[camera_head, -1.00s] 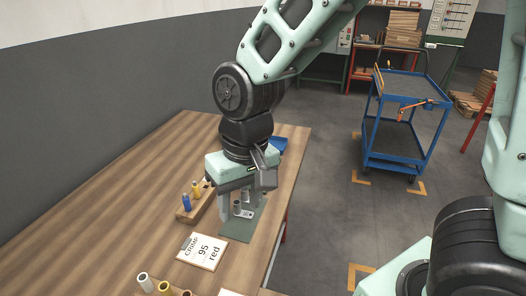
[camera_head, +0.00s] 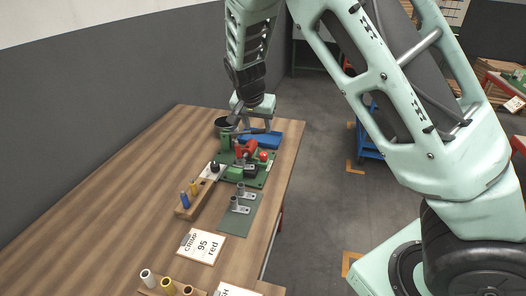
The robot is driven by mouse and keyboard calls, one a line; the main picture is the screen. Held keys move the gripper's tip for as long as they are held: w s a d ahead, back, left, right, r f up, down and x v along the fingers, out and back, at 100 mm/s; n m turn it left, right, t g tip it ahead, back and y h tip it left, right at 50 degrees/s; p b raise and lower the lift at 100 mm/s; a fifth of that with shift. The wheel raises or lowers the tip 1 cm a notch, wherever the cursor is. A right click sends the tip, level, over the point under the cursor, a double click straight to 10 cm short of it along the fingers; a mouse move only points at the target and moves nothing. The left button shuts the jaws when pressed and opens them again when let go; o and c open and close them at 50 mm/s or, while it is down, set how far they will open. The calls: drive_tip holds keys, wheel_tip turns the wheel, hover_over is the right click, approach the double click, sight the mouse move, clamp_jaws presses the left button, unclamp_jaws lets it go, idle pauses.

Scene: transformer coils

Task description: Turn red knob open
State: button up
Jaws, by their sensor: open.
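A green device (camera_head: 230,176) stands on the wooden table. It carries a red part (camera_head: 246,148) near its back and a small round red knob (camera_head: 264,156) at its right side. I cannot tell how either red part is turned. My gripper (camera_head: 256,127) is open above the back of the device, close over the red part and apart from the small knob, as far as I can tell. It partly covers the device's far end.
A blue tray (camera_head: 268,141) lies behind the device, near the gripper. The table's right edge is close.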

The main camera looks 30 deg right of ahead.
sight(263, 154)
drive_tip(key=p+x, duration=0.2)
drive_tip(key=x, duration=1.3)
drive_tip(key=shift+f, duration=0.35)
drive_tip(key=c, duration=1)
